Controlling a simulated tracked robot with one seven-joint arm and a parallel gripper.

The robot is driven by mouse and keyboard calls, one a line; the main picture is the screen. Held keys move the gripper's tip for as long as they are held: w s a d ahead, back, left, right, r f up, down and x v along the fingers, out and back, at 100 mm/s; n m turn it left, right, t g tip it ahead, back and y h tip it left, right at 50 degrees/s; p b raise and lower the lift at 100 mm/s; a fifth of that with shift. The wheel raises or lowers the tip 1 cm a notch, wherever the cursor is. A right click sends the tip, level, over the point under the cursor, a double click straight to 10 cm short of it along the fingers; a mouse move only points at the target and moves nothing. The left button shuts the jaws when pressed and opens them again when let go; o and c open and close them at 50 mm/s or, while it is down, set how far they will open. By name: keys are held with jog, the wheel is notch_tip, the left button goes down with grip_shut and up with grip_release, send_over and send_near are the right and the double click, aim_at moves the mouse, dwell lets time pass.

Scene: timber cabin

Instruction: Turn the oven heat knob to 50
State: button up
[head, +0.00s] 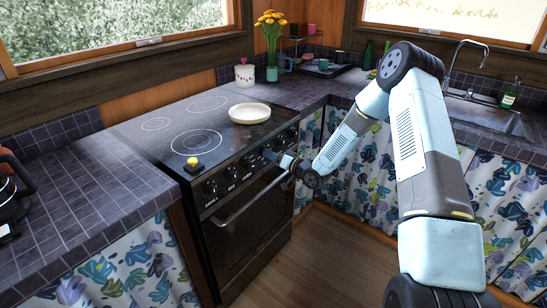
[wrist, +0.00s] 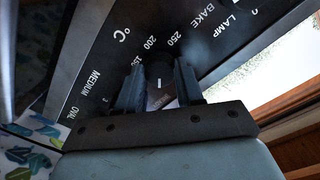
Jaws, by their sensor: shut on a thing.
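The oven heat knob (wrist: 160,92) shows in the wrist view as a dark part with a short white mark, between the two fingers of my gripper (wrist: 158,78). The fingers are shut on its sides. On the panel around it I read °C, 150, 200 and 250; the 50 is not visible. Which number the white mark points at, I cannot tell. In the head view my gripper (head: 274,156) reaches the right part of the front panel of the black oven (head: 238,240), and hides the knob there.
Several other knobs (head: 231,172) line the panel left of my gripper. The oven door handle (head: 248,203) runs just below. A pale round dish (head: 249,113) and a small yellow-topped thing (head: 193,163) stand on the cooktop (head: 160,145). The floor (head: 325,260) in front is clear.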

jog(key=o, duration=1)
jog(key=shift+o, duration=0.2)
jog(key=v, duration=1.3)
jog(key=shift+d, duration=0.35)
jog(key=shift+s, duration=0.1)
